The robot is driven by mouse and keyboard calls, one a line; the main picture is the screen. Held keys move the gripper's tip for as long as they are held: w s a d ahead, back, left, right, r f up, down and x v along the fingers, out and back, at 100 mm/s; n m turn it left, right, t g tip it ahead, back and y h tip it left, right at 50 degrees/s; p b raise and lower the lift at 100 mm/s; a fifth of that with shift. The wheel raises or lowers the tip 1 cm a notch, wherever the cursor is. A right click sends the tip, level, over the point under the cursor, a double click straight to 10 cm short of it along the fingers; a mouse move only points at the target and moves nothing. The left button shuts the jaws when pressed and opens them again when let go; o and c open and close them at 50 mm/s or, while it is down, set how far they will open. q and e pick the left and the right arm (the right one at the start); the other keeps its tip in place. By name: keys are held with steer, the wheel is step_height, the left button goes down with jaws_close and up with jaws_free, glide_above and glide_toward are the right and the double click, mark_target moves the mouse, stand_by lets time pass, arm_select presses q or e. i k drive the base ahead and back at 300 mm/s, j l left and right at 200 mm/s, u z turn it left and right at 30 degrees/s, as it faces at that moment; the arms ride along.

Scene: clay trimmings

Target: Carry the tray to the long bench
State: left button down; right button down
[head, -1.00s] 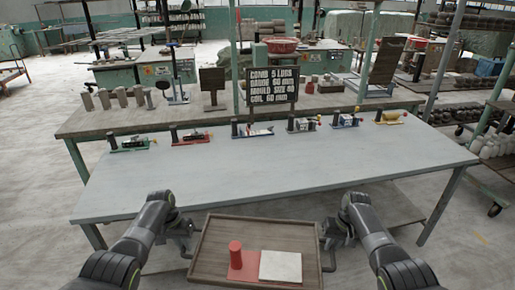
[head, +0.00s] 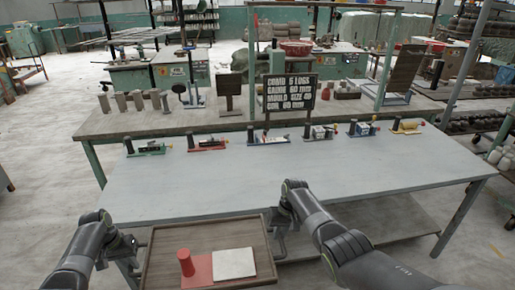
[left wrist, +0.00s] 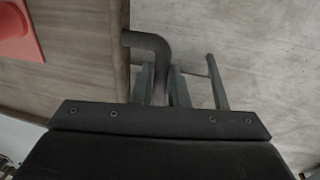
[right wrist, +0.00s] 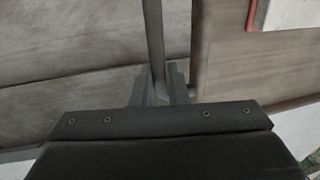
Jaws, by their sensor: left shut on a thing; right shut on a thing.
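The brown wooden tray (head: 165,245) is at the bottom of the head view, held level by both grippers. A red cylinder (head: 186,263) on a red plate and a pale square slab (head: 234,263) rest on it. My left gripper (head: 130,250) is at the tray's left side, shut on a bent dark handle (left wrist: 150,42) in the left wrist view. My right gripper (head: 281,234) is at the right side, shut on the other handle (right wrist: 154,30). The long bench (head: 330,175) with a grey top lies ahead; the tray's far edge overlaps its near edge in the picture.
Several small coloured fixtures (head: 208,143) stand in a row along the bench's far side. A black sign (head: 290,92) with white writing stands behind them. The bench's middle and front are clear. A second table (head: 110,122) adjoins behind, with grey cylinders (head: 138,101).

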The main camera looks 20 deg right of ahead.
mark_target(201, 182)
steer(key=i, duration=1.35)
